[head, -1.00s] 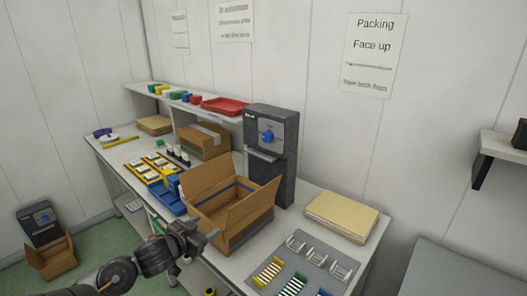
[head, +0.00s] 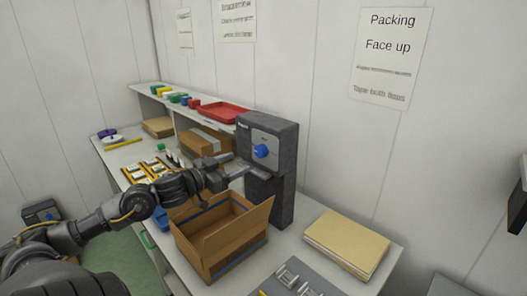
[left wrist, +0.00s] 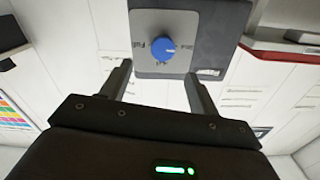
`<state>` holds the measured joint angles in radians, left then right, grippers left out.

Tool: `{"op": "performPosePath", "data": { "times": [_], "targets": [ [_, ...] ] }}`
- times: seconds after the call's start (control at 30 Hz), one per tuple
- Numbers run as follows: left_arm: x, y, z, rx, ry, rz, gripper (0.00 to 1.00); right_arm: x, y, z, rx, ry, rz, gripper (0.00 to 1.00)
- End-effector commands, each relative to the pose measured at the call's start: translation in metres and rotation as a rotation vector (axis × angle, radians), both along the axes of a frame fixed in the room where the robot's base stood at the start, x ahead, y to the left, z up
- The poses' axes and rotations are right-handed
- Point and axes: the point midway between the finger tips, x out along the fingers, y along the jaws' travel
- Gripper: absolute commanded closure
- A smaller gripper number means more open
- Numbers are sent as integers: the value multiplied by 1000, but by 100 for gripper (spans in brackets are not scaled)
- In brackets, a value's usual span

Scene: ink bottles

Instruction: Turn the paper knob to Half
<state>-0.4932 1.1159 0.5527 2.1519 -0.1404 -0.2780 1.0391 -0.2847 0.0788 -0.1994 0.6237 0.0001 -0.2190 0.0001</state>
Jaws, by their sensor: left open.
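The paper knob is a round blue dial (head: 261,151) on the light grey panel of the dark dispenser (head: 281,140). In the left wrist view the blue knob (left wrist: 164,49) faces my gripper, with a small pale mark at its right side. The label left of it looks like "Full"; the labels right and below are too small to read surely. My left gripper (head: 238,167) is open and empty, just left of and below the knob. In the left wrist view its two fingers (left wrist: 155,76) point at the panel, apart from the knob. My right gripper is not in view.
An open cardboard box (head: 222,236) stands below my left arm, in front of the dispenser. A closed carton (head: 204,141) and a red tray (head: 224,111) are behind. A stack of tan sheets (head: 347,242) lies to the right on the table.

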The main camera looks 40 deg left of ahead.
Motion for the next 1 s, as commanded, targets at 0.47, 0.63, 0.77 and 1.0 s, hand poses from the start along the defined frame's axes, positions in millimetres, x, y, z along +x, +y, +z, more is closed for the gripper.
{"op": "performPosePath", "data": {
  "times": [0.47,0.63,0.77,1.0],
  "targets": [
    [37,2,1,-1,-3,11,39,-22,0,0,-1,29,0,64],
    [56,1,2,-2,-4,15,39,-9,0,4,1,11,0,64],
    [70,0,2,-1,-2,13,39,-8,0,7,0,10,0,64],
    [91,-2,1,-3,-1,13,39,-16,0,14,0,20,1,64]
  ]
}}
